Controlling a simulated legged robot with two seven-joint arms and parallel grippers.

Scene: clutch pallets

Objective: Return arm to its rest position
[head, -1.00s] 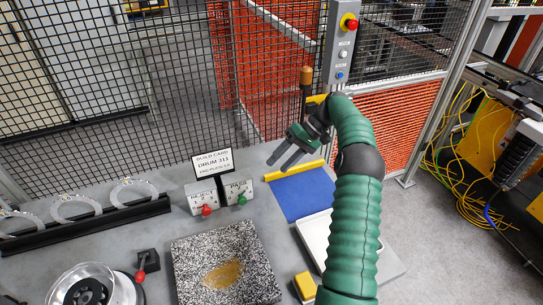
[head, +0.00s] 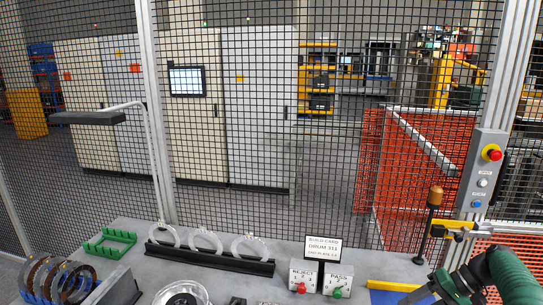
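My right arm (head: 508,278), green with dark joints, comes in at the lower right corner. Its dark gripper (head: 424,295) is at the bottom edge, pointing left, above the right part of the bench. The fingers look apart with nothing between them; their lower part is close to the picture edge. The blue mat (head: 385,297) with its yellow strip (head: 393,286) lies just left of and behind the gripper. My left gripper is not in view.
The grey bench (head: 140,264) holds a black rack (head: 210,259) with clear rings, a green rack (head: 109,242), a build card (head: 322,249), and reject (head: 303,275) and pass (head: 338,279) boxes. Mesh fencing and a control post (head: 484,180) stand behind.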

